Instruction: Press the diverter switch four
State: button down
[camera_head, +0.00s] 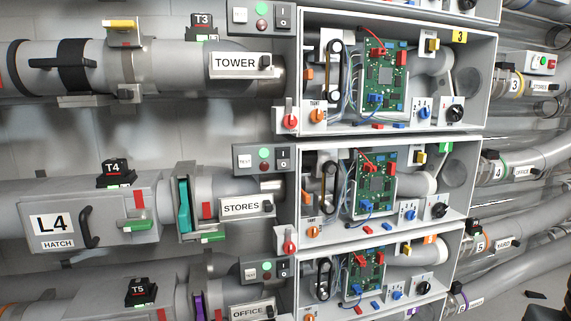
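No control in view carries a readable "diverter" label, so I cannot tell which one is diverter switch four. The middle row carries the number four: a black T4 unit (115,173) sits on the tube, left of a teal-edged collar (184,205). A grey TEST plate (262,158) with a green lamp, a red lamp and a black rocker switch (282,158) is above the STORES label (241,207). Inside the open middle box (385,227) are a blue switch (409,211), a black knob (439,208) and an orange knob (313,232). My gripper is not in view.
Similar open boxes are above (400,129) and below (440,240), crowded with wires and circuit boards. The L4 hatch (105,228) has a black handle. A red knob (290,246) sits left of the middle box. Curved tubes (535,160) fill the right side.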

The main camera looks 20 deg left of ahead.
aim_at(283, 155)
jog(key=u, duration=1.6)
jog(key=k, duration=1.5)
jog(key=z, duration=0.95)
jog(key=i, duration=1.65)
